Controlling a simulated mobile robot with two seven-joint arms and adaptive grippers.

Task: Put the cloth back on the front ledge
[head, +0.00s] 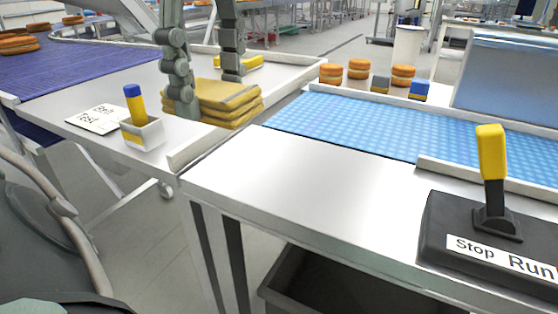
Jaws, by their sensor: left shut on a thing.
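The cloth (222,111) is a folded, yellow, layered stack in the head view, over the front right part of the left white table. My left gripper (209,93) comes down from above with one finger on each side of the cloth and is shut on it. Its near finger hides part of the cloth's left side. I cannot tell whether the cloth touches the table. A raised pale ledge (207,143) runs along the table's edge just below and in front of the cloth. My right gripper is not in view.
A small white holder (143,135) with a blue-and-yellow marker stands left of the cloth, beside a written card (97,119). A yellow object (238,62) lies behind. Right are a blue belt (350,125), filled rounds (358,69) and a Stop/Run lever (491,160). The white top (290,180) is clear.

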